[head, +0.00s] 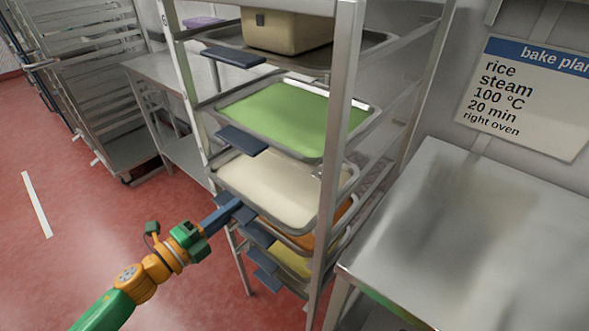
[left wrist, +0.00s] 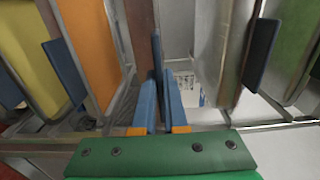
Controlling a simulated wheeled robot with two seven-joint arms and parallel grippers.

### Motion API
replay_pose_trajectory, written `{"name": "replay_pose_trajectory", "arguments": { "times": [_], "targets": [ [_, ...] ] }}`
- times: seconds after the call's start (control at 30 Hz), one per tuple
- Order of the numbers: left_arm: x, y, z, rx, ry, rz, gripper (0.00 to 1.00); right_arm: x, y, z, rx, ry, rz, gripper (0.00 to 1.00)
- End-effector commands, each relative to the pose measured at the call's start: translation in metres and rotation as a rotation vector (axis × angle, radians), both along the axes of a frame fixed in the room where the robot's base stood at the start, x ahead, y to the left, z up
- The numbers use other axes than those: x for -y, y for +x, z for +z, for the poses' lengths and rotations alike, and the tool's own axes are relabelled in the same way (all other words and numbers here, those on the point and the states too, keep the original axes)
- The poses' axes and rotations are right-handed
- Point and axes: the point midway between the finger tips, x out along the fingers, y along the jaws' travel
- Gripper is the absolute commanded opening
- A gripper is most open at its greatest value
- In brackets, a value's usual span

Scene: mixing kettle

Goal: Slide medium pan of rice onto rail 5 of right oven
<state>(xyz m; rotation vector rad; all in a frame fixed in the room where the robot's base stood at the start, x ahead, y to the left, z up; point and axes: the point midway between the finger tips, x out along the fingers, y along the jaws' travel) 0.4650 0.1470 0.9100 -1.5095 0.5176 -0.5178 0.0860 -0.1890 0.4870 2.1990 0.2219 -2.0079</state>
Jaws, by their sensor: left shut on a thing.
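The pan with pale, cream-white filling (head: 265,190), which looks like the rice, sits level in the rack under the green-filled pan. It also shows in the left wrist view (left wrist: 209,40). My left gripper (head: 232,205) is at the near left edge of this pan, shut on its dark blue handle tab. In the left wrist view the gripper's two blue fingers (left wrist: 162,105) are on either side of the tab (left wrist: 157,55). My right gripper is not in view. No oven or numbered rail is seen.
The rack (head: 335,150) also holds a green-filled pan (head: 295,120), orange (head: 335,215) and yellow (head: 290,262) ones below, and a tray with a beige tub (head: 287,32) above. A steel table (head: 470,230) stands right. Red floor at left is clear. A sign (head: 525,95) names rice, right oven.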

Motion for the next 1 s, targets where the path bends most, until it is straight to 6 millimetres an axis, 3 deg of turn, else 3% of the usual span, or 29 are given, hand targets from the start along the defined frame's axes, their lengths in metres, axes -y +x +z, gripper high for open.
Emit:
{"name": "replay_pose_trajectory", "arguments": {
  "times": [0.6,0.93,0.97,1.0],
  "targets": [
    [-0.025,-0.033,-0.001,-0.003,0.002,-0.001,0.00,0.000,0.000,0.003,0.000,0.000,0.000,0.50],
    [-0.027,-0.035,-0.001,-0.002,0.004,-0.001,0.00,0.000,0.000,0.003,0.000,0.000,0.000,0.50],
    [-0.027,-0.035,-0.001,-0.002,0.004,-0.001,0.18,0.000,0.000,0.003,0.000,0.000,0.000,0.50],
    [-0.027,-0.035,-0.001,-0.001,0.003,-0.001,0.29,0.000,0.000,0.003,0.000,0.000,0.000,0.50]
  ]
}}
